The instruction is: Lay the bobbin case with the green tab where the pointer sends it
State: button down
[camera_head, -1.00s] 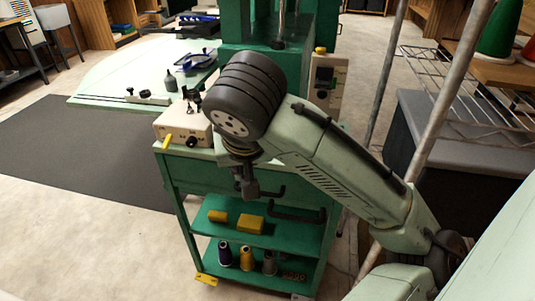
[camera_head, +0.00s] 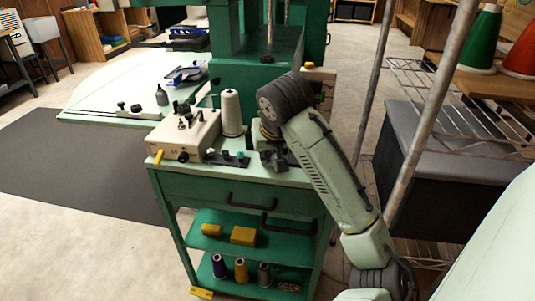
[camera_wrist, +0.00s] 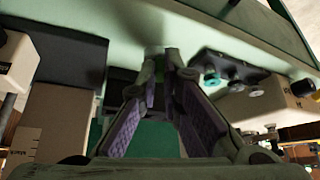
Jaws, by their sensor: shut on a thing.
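My gripper (camera_head: 275,163) is over the right part of the pale green cart top, beside the white thread cone. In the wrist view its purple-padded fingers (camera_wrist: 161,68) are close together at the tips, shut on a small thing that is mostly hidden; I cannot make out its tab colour. A dark holder (camera_head: 228,157) with several small round pieces, some greenish, lies on the cart top to the left of my gripper. It shows in the wrist view (camera_wrist: 212,62) to the right of the fingers. I cannot make out a pointer clearly.
A cream box (camera_head: 184,137) with knobs and a yellow lever stands at the cart's left. The white thread cone (camera_head: 231,113) stands behind the holder. The green machine column (camera_head: 255,85) rises behind the cart. A wire rack (camera_head: 440,105) and metal poles stand to the right.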

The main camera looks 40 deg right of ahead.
jog(key=shift+f, duration=0.35)
jog(key=shift+f, duration=0.15)
jog(key=c, duration=1.8)
grip_release()
jog(key=shift+o, duration=0.2)
